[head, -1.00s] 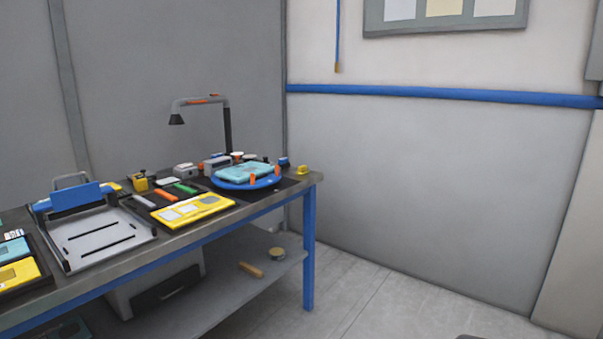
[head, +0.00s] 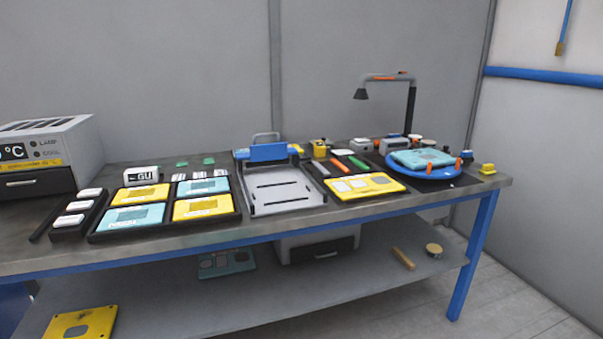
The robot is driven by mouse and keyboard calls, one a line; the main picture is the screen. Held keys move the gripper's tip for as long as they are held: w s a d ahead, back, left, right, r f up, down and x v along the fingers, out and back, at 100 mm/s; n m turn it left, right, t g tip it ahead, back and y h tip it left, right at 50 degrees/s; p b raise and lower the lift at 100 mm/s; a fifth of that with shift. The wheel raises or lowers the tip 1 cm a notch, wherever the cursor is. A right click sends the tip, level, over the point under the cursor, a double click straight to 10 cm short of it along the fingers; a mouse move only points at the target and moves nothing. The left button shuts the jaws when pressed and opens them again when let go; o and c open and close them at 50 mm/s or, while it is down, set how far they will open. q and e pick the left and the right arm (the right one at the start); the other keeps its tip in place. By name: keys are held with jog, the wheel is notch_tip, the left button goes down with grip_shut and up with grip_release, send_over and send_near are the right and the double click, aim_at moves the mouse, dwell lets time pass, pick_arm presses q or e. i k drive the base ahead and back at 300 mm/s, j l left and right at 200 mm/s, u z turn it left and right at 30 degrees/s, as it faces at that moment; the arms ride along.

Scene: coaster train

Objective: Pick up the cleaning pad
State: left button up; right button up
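I cannot tell for sure which thing is the cleaning pad. Several small white pad-like blocks (head: 75,206) sit in a narrow black holder at the left of the workbench (head: 230,235). A small yellow block (head: 487,169) sits at the bench's right end, beside a blue round turntable (head: 426,172) that carries a light-blue plate (head: 420,157). Another small white item (head: 360,144) lies near the back, left of the turntable. Neither of my grippers is in view.
A grey oven-like box (head: 48,160) stands at the bench's left end. A black tray (head: 165,226) holds yellow and blue plates. A grey press bed with a blue bar (head: 268,153) is mid-bench. A lamp (head: 410,110) rises behind. The lower shelf holds a wooden roller (head: 403,258) and a round tin (head: 433,250).

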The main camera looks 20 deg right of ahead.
aim_at(487, 168)
jog(key=i+l+u, duration=0.15)
jog(key=l, duration=1.25)
jog(key=i+l+u, duration=0.1)
jog(key=l, duration=1.35)
jog(key=i+l+u, duration=0.15)
jog(key=l, duration=1.3)
